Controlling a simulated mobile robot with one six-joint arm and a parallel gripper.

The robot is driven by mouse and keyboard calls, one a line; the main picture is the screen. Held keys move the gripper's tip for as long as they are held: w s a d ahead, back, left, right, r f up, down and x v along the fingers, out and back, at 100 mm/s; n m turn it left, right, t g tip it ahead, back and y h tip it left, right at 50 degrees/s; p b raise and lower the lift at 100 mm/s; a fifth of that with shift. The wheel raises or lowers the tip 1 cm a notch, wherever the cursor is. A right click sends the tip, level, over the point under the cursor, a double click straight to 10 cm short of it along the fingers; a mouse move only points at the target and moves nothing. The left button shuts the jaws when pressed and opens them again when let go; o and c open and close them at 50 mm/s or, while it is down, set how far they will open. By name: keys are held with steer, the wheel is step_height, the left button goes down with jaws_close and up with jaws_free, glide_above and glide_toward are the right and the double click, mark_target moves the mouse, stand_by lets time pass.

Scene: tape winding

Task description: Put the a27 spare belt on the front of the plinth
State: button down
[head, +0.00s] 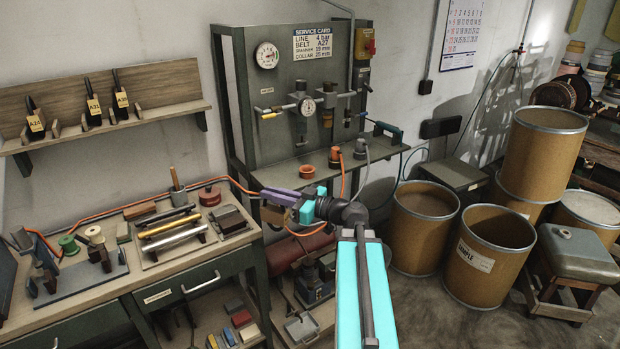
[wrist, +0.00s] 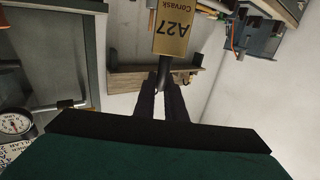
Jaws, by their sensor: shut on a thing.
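My gripper (head: 277,203) is at the end of the turquoise arm in the middle of the head view, in front of the gauge stand. The wrist view shows its dark jaws (wrist: 163,100) shut on the a27 spare belt. The belt's gold tag (wrist: 174,32) reads A27 and Corvask, upside down in that view. A dark stem (wrist: 164,72) joins the tag to the jaws; the rest of the belt is hidden or not clear. The service card (head: 313,41) on the stand lists belt A27. I cannot tell which surface is the plinth.
The wall rack (head: 165,112) at left holds several tagged dark belts. The workbench (head: 165,280) below it carries spools, rods and blocks. Tan drums (head: 422,230) fill the right floor.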

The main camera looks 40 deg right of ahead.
steer(key=a+f+n+g+y, duration=0.2)
steer(key=a+f, duration=0.3)
steer(key=a, duration=0.8)
steer(key=a+f+n+g+y, duration=0.3)
steer(key=a+f+y, duration=0.1)
steer(key=a, duration=0.9)
steer(key=shift+w+a+f+n+g+y, duration=0.3)
steer(key=shift+w+a+f, duration=0.15)
steer(key=shift+f, duration=0.25)
